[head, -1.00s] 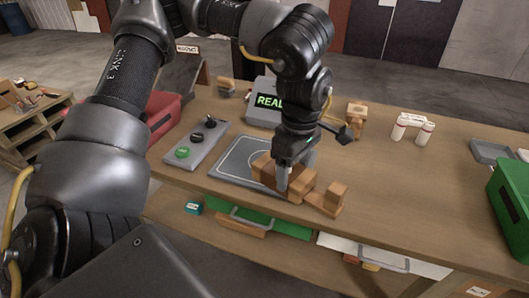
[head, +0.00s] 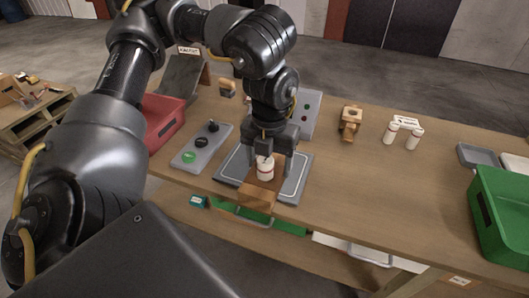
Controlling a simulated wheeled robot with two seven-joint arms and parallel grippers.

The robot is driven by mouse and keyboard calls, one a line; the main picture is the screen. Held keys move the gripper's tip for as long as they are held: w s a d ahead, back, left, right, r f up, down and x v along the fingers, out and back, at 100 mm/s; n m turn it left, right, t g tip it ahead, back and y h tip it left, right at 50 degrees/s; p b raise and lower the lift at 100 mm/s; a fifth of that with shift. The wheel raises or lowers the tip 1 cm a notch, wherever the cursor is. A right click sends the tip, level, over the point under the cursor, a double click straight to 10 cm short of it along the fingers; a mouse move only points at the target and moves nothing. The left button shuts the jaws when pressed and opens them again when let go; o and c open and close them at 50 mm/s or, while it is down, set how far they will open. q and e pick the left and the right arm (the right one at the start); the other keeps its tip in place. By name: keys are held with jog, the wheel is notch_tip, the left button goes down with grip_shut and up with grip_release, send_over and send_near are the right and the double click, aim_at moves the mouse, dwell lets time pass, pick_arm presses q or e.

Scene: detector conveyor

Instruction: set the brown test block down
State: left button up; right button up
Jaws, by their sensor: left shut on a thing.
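The brown block (head: 258,196) is stepped and shows below my left gripper (head: 268,157), over the front of the grey pad (head: 231,165) with a pale outline. The gripper points down and is shut at the block's upper part; the fingers partly hide it. A white cylinder with a red band (head: 265,169) shows right at the fingers, against the brown wood. I cannot tell whether the block touches the pad. My right gripper is not in view.
A grey button strip (head: 188,151) and red bin (head: 163,124) lie left of the pad. Behind it stands a panel with lights (head: 309,113). A wooden piece (head: 350,121), white bottles (head: 391,133) and green crate (head: 505,231) are to the right. The table's right-middle is clear.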

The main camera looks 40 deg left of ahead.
pick_arm(q)
jog(key=w+a+f, duration=0.2)
jog(key=w+f, duration=0.1)
jog(key=w+a+f+p, duration=0.1)
jog(key=w+a+f, duration=0.2)
jog(key=w, duration=0.1)
jog(key=w+a+f, duration=0.2)
jog(key=w+f, duration=0.1)
jog(key=w, duration=0.1)
jog(key=shift+w+a+f+p, duration=0.1)
jog(key=shift+a+f+p, duration=0.1)
jog(key=shift+a+p, duration=0.15)
jog(key=shift+w+a+f, duration=0.1)
jog(key=shift+f, duration=0.85)
jog(key=shift+w+a+f, duration=0.1)
jog(key=shift+f, duration=0.8)
jog(key=shift+d, duration=0.1)
jog(key=o, duration=1.2)
jog(key=shift+f, duration=0.1)
jog(key=shift+o, duration=0.2)
